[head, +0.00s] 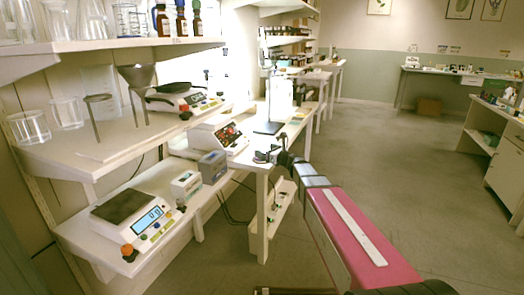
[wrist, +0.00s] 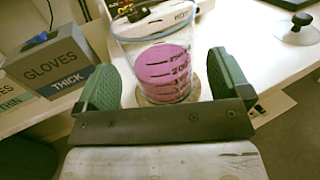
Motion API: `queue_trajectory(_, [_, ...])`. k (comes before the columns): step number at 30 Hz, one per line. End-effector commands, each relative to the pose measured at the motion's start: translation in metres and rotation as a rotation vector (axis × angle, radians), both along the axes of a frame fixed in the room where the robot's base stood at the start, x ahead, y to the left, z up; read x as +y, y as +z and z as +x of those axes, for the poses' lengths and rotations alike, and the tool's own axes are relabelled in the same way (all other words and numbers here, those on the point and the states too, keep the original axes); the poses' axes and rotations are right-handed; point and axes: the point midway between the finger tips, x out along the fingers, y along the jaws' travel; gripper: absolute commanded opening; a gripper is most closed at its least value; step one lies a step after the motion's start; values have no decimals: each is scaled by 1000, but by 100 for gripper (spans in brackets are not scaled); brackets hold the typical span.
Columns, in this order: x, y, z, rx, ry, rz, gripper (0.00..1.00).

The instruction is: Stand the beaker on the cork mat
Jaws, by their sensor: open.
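The beaker (wrist: 165,68) is clear glass with printed marks and pink contents. In the wrist view it stands nearly upright on the white bench, between my fingers. The edge of a round brown cork mat (wrist: 194,90) shows at its base, and the beaker appears to stand on it. The beaker hides most of the mat. My gripper (wrist: 166,82) is open, with one green finger on each side of the beaker and visible gaps between. In the head view my gripper (head: 268,157) is at the bench corner, and I cannot make out the beaker there.
A grey gloves box (wrist: 48,62) is left of my gripper in the wrist view. A clear stand with a dark base (head: 268,128) is farther along. The floor (head: 385,150) to the right is open.

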Motion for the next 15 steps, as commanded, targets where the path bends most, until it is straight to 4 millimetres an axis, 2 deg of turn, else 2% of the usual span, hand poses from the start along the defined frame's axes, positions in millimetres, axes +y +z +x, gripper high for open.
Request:
queue_trajectory(1, [-10,0,-12,1,-2,-1,95])
queue_trajectory(6, [-34,1,-34,0,-2,0,95])
queue_trajectory(15, [-58,0,-55,-1,0,-1,95])
